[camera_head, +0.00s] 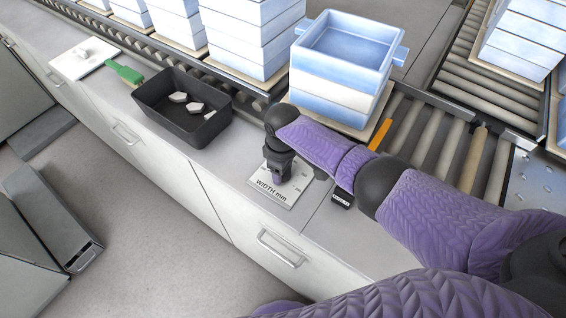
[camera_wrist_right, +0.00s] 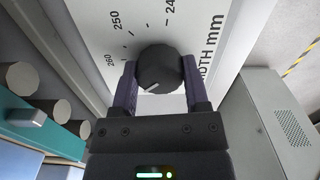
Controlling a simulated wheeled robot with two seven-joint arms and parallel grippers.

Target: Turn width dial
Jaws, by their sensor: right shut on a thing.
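The width dial (camera_wrist_right: 160,70) is a dark round knob on a white plate (camera_wrist_right: 110,18) printed with "WIDTH mm" and a number scale. In the right wrist view the white pointer line on the knob points to the lower left, and 240, 250 and 260 show on the scale. My right gripper (camera_wrist_right: 162,85) is shut on the knob, one finger on each side. In the head view my right gripper (camera_head: 277,165) stands over the "WIDTH mm" plate (camera_head: 282,188), and the dial is hidden beneath it. My left gripper is not seen.
A black bin (camera_head: 160,112) with several white pieces stands on the counter, beside a green-handled brush (camera_head: 124,72) and a white board (camera_head: 84,56). Stacked blue-white trays (camera_head: 340,62) stand on the roller conveyor behind. A small black display (camera_head: 341,198) sits right of the plate.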

